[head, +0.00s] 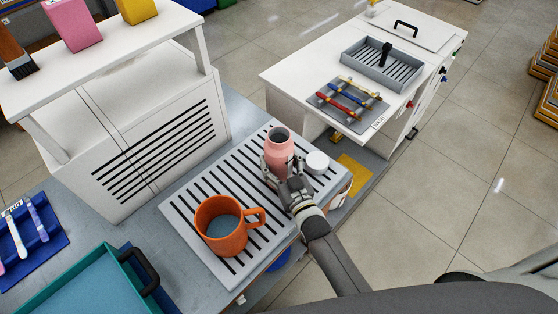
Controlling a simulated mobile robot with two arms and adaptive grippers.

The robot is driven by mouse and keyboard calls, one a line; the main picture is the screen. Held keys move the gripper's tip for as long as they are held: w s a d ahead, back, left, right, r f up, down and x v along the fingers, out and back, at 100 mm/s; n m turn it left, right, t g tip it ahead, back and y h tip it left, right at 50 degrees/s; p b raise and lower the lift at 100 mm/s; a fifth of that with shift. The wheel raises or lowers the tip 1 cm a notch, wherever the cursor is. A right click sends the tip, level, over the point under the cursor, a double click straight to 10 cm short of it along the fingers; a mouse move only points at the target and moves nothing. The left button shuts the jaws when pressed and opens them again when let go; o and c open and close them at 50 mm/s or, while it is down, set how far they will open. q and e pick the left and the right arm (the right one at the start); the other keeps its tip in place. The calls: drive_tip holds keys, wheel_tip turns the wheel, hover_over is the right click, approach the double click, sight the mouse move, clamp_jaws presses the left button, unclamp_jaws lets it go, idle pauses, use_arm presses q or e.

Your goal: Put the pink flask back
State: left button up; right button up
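The pink flask (279,147) stands upright, with its open grey mouth facing up, at the back right of the white slatted board (192,235). Its lower part is hidden behind my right gripper (284,174). The fingers are at the flask's lower body, one towards each side. I cannot tell whether they grip it or whether the flask's base touches the board. A white round cap or cup (317,162) is just right of the flask. My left gripper is not in view.
An orange mug (222,232) with bluish contents stands front left of the flask. A white raised shelf (120,62) holds a pink box (72,24). A teal tray (85,285) lies at the lower left. A second white counter (290,78) stands across a gap.

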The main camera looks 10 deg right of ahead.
drive_tip(key=shift+f, duration=0.1)
drive_tip(key=o, duration=1.5)
drive_tip(key=shift+o, duration=0.2)
drive_tip(key=shift+r, duration=0.2)
drive_tip(key=shift+s+f, duration=0.15)
drive_tip(key=shift+s, duration=0.15)
drive_tip(key=s, duration=0.3)
drive_tip(key=s+d+b, duration=0.1)
drive_tip(key=s, duration=0.3)
drive_tip(key=s+d, duration=0.1)
drive_tip(key=s, duration=0.3)
drive_tip(key=shift+s+d+b, duration=0.15)
drive_tip(key=shift+b, duration=0.25)
